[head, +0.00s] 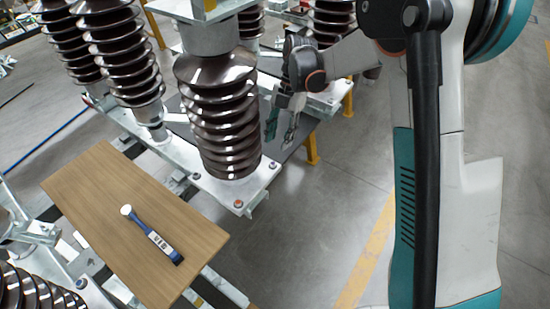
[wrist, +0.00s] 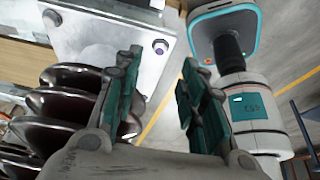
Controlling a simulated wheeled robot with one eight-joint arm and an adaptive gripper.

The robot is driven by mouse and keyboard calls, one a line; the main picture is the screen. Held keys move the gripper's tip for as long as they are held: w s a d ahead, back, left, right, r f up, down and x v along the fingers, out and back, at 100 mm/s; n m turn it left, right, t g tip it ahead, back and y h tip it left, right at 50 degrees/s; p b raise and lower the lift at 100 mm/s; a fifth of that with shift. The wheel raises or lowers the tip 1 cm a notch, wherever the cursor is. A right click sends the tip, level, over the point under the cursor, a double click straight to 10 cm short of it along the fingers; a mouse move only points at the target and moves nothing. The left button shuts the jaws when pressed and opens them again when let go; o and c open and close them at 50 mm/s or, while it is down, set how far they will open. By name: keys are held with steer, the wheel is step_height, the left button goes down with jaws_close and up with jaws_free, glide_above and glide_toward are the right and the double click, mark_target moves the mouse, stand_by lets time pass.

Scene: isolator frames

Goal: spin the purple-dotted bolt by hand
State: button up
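The purple-dotted bolt (wrist: 160,47) shows in the wrist view near the corner of a pale metal base plate (wrist: 100,35). It appears between and beyond my fingertips, apart from them. My gripper (wrist: 162,60) is open and empty, with green pads on both fingers. In the head view my gripper (head: 281,126) hangs right of the dark ribbed insulator (head: 222,115), beyond the base plate (head: 215,190). That plate bears a bolt (head: 238,204) at its near corner and another (head: 271,165) at its right corner.
More insulators (head: 120,55) stand behind on frames with yellow legs (head: 312,150). The ribbed insulator (wrist: 70,115) is close left of my fingers in the wrist view. Open floor (head: 310,220) lies right of the plate.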

mark_target(273, 163)
steer(key=b+x, duration=0.1)
steer(key=x, duration=0.6)
steer(key=shift+s+f+b, duration=0.1)
steer(key=shift+b, duration=0.3)
steer(key=shift+c, duration=0.4)
jaws_close()
